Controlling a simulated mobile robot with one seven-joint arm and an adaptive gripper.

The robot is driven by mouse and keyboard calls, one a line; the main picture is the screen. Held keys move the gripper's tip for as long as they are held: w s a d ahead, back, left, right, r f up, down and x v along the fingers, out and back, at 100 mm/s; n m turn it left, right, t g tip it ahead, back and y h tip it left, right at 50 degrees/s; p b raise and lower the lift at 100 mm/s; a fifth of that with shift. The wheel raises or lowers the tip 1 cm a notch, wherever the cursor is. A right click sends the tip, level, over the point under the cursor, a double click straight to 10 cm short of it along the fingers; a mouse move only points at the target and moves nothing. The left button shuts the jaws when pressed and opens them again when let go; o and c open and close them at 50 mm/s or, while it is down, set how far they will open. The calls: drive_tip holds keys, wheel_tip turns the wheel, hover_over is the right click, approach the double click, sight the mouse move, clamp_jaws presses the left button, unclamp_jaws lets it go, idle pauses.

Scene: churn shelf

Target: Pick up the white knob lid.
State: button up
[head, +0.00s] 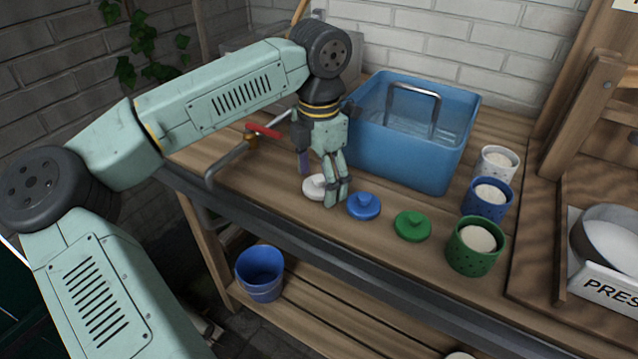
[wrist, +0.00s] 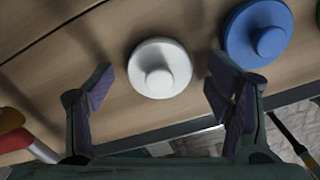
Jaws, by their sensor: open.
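The white knob lid (head: 314,187) lies flat on the wooden bench, left of the blue lid (head: 364,206) and the green lid (head: 412,226). In the head view my gripper's fingers hide part of it. In the wrist view the white lid (wrist: 160,68) shows whole, with its round knob facing up at me. My gripper (head: 322,180) points down just over the white lid. Its two fingers are spread apart and empty, and in the wrist view the lid appears between and a little beyond the fingertips (wrist: 162,82).
A blue tub (head: 395,165) with a metal handle stands behind the lids. White, blue and green cups (head: 474,262) with pale contents stand to the right. A tap with a red handle (head: 263,130) is at left. The blue lid (wrist: 257,32) is close beside the white one.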

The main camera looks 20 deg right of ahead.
drive_tip(key=shift+c, duration=0.4)
drive_tip(key=c, duration=1)
drive_tip(key=shift+r, duration=0.1)
